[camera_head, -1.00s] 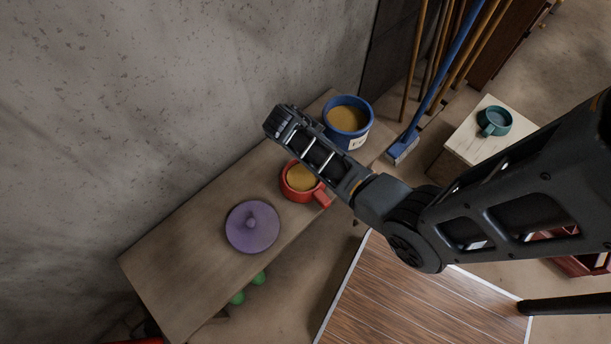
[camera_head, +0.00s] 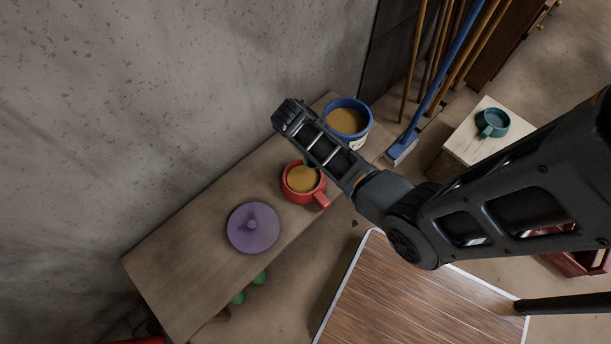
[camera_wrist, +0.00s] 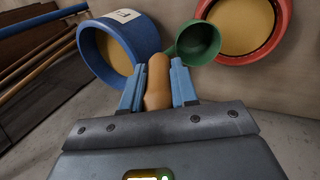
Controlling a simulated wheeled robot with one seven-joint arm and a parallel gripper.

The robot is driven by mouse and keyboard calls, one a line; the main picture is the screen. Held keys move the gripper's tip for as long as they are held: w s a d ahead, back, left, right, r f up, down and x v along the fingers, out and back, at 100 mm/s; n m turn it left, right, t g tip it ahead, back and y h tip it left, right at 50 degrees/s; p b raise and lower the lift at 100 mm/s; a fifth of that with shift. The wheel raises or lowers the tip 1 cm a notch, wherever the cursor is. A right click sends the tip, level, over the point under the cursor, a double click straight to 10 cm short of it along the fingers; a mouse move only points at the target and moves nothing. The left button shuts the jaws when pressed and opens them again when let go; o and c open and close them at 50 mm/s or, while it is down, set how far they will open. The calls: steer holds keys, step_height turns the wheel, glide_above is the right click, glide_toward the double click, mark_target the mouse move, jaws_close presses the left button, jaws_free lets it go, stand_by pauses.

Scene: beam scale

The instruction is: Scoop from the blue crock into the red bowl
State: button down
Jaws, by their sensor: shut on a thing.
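The blue crock (camera_head: 346,120) stands at the far end of the bench, with tan contents and a pale label; it also shows at left in the wrist view (camera_wrist: 146,34). The red bowl (camera_head: 305,195) with a side handle also holds tan contents; it shows at upper right in the wrist view (camera_wrist: 284,22). My gripper (camera_wrist: 158,84) is shut on the tan handle of a green scoop (camera_wrist: 197,43). The scoop's cup appears between the crock and the bowl, overlapping the bowl's near rim in view. I see only green inside it. My arm mostly hides the gripper in the head view.
A purple lid (camera_head: 253,228) lies on the bench (camera_head: 185,270) near the bowl. A concrete wall runs behind. Brooms and poles (camera_head: 440,85) stand beyond the crock. A teal cup (camera_head: 493,123) sits on a pale stand at right. Green round things lie below the bench edge.

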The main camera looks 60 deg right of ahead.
steer(key=shift+r+p, duration=1.15)
steer(key=shift+r, duration=1.85)
steer(key=t+y, duration=0.1)
steer(key=y, duration=0.2)
steer(key=shift+d+y, duration=0.1)
steer(key=shift+y, duration=0.2)
steer(key=shift+t+y, duration=0.3)
steer(key=shift+y, duration=0.5)
steer(key=s+a+r, duration=0.3)
steer(key=s+a, duration=0.1)
steer(key=s, duration=0.5)
steer(key=shift+s, duration=0.25)
